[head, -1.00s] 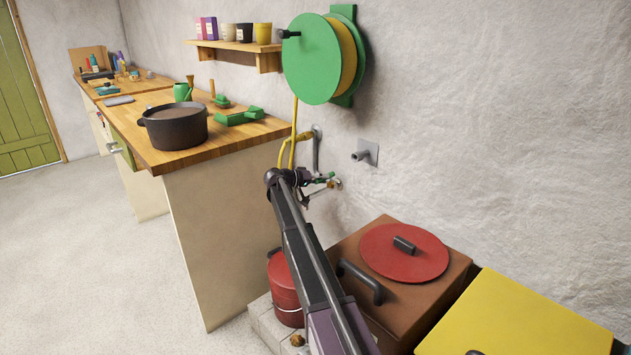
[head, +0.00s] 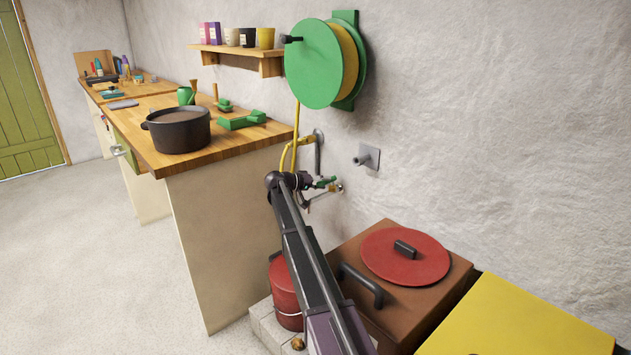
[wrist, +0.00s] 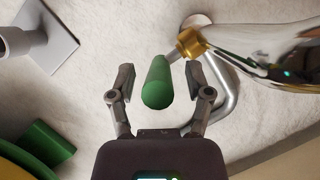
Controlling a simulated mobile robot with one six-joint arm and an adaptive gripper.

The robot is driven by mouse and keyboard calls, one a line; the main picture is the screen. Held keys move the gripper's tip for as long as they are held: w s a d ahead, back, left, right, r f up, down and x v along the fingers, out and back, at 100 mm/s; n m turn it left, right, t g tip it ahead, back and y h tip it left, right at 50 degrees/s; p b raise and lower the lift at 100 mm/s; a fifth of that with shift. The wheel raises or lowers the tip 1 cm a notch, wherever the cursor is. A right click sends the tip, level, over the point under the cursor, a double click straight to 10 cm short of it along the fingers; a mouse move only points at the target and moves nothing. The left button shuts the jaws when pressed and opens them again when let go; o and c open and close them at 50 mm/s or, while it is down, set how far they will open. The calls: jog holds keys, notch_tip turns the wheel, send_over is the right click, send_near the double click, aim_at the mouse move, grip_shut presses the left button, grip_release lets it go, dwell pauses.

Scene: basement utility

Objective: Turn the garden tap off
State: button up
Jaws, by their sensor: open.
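The garden tap (head: 338,187) sticks out from the wall below the hose reel, partly hidden behind my arm in the head view. In the wrist view its polished body (wrist: 270,45) with a brass collar (wrist: 192,42) is at the upper right. Its green lever handle (wrist: 157,82) points toward the camera, and it also shows in the head view (head: 325,182). My gripper (wrist: 158,77) is open, with one finger on each side of the green handle. A small gap shows on both sides. The fingers are mostly hidden in the head view.
A grey wall spout (head: 367,157) is right of the tap. The green hose reel (head: 320,62) with yellow hose hangs above. A brown box with a red lid (head: 405,256) and a red can (head: 284,292) stand below. The workbench (head: 235,142) with a dark pot is left.

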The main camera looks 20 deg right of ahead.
jog(key=s+a+r+n+y+p, duration=0.2)
jog(key=s+a+r+y+p, duration=0.2)
jog(key=s+a+p, duration=0.5)
jog(key=s+a+r+n+y+p, duration=0.2)
jog(key=s+a+r+y+p, duration=0.3)
jog(key=s+a+p, duration=0.5)
jog(key=s+a+r+n+y+p, duration=0.2)
jog(key=s+a+p, duration=0.7)
jog(key=s, duration=1.4)
notch_tip(320, 180, up, 3)
jog(key=a+y, duration=0.1)
jog(key=y, duration=0.3)
jog(key=shift+s+a+f+n+t+y, duration=0.2)
jog(key=shift+s+n+t+y, duration=0.05)
jog(key=shift+n+t+y, duration=0.05)
